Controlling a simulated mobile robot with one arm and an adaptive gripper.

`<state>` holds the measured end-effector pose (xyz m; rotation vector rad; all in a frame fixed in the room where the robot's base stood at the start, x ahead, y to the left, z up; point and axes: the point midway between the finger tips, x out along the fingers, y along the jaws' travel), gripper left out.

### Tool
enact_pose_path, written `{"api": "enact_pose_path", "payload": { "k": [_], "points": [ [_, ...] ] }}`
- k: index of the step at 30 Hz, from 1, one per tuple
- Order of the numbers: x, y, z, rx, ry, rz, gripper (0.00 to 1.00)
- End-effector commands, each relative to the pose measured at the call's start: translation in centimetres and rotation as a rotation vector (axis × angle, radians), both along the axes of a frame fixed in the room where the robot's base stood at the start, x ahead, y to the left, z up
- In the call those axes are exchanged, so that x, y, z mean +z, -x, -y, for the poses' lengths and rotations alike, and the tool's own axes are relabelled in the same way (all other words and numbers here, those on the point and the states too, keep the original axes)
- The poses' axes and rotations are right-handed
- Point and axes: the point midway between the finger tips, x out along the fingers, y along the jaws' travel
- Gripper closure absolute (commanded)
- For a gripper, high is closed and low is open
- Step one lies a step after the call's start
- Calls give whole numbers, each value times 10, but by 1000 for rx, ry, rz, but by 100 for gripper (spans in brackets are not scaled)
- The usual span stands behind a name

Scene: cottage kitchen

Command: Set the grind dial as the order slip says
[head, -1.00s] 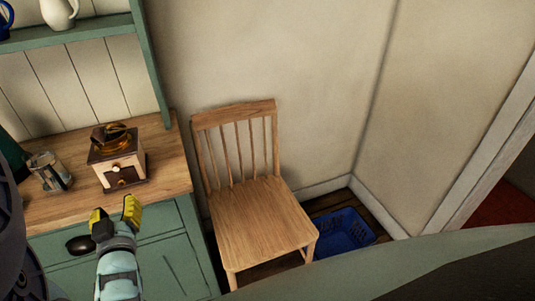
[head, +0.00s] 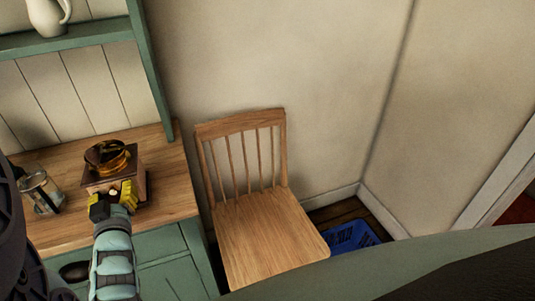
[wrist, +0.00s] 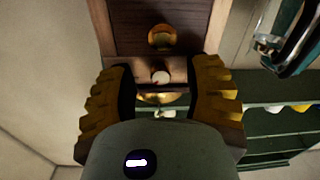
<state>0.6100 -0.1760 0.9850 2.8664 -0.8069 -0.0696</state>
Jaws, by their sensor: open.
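The coffee grinder (head: 141,183) is a brown box with a brass top, standing on the wooden counter. My gripper (head: 113,199) is open in front of it, with its yellow fingers hiding much of the front. In the wrist view the grinder (wrist: 120,25) appears upside down. A small white round dial (wrist: 160,77) with a red mark lies between my open fingers (wrist: 160,88), with gaps on both sides. A brass knob (wrist: 162,37) sits on the darker panel beside it. The dial's setting is too small to read. I see no order slip.
A glass jar with metal parts (head: 40,190) stands left of the grinder; a metal and glass thing (wrist: 290,35) shows in the wrist view. A wooden chair (head: 262,238) stands right of the green cabinet (head: 165,245). A blue basket (head: 352,237) is on the floor. A shelf (head: 70,38) hangs above.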

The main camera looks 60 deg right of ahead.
Motion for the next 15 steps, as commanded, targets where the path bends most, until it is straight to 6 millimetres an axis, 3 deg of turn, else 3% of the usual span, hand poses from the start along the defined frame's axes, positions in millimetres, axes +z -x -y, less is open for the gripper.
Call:
{"api": "enact_pose_path", "payload": {
  "k": [3,15],
  "points": [
    [0,1,1,-3,0,0,47],
    [0,0,1,-2,0,0,88]
  ]
}}
